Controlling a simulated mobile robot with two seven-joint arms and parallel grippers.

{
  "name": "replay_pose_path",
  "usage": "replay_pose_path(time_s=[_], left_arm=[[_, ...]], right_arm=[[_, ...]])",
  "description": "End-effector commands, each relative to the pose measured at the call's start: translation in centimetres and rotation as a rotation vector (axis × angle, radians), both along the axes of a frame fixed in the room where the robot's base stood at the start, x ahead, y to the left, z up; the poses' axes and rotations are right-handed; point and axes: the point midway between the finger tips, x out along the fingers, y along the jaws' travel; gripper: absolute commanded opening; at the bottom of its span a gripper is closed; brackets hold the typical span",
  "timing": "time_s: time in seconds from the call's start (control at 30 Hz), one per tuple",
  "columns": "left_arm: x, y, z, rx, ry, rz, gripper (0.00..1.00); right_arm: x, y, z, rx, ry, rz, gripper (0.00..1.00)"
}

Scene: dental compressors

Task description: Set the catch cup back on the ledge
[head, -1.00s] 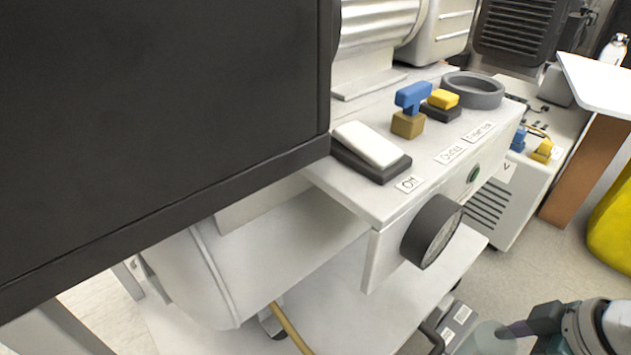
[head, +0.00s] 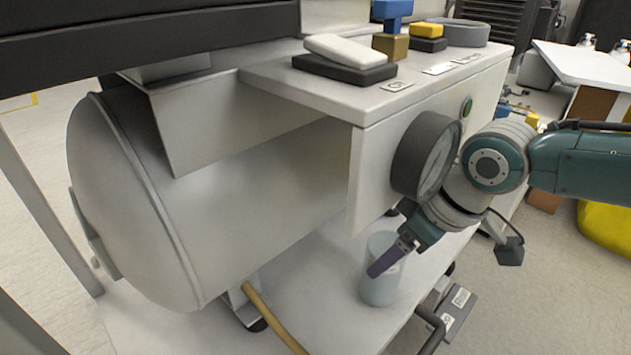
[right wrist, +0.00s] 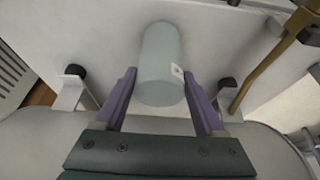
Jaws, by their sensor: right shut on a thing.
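The catch cup (head: 380,288) is a pale, translucent cylinder. In the head view it is below the pressure gauge, at the pale lower ledge (head: 325,285) under the tank. My right gripper (head: 388,262) has purple fingers and is shut on the cup, with one finger across its upper side. In the right wrist view the cup (right wrist: 160,58) lies between the two fingertips (right wrist: 161,76) and bears a small white label. I cannot tell whether its base touches the ledge. My left gripper is not in view.
The grey tank (head: 140,200) fills the left, with a tan hose (head: 268,318) below it. The gauge (head: 425,155) juts out above the cup, close to my right wrist. A dark pedal (head: 458,305) sits right of the ledge. The ledge left of the cup is clear.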

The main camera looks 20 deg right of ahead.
Motion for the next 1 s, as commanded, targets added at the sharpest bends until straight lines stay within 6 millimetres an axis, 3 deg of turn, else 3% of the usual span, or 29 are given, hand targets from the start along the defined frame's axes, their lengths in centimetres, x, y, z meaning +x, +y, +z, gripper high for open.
replay_pose_path(time_s=[0.43, 0.47, 0.7, 1.0], left_arm=[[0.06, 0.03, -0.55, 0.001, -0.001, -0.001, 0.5], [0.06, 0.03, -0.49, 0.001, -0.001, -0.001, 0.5], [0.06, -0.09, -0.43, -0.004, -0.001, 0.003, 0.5], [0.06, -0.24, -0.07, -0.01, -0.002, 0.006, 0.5]], right_arm=[[-0.09, -0.02, -0.59, 0.001, 0.0, -0.001, 0.0], [-0.09, -0.03, -0.53, 0.0, 0.0, -0.001, 0.73], [-0.1, -0.03, -0.49, 0.0, 0.0, -0.001, 1.0], [-0.07, -0.03, 0.03, 0.0, -0.001, 0.0, 1.0]])
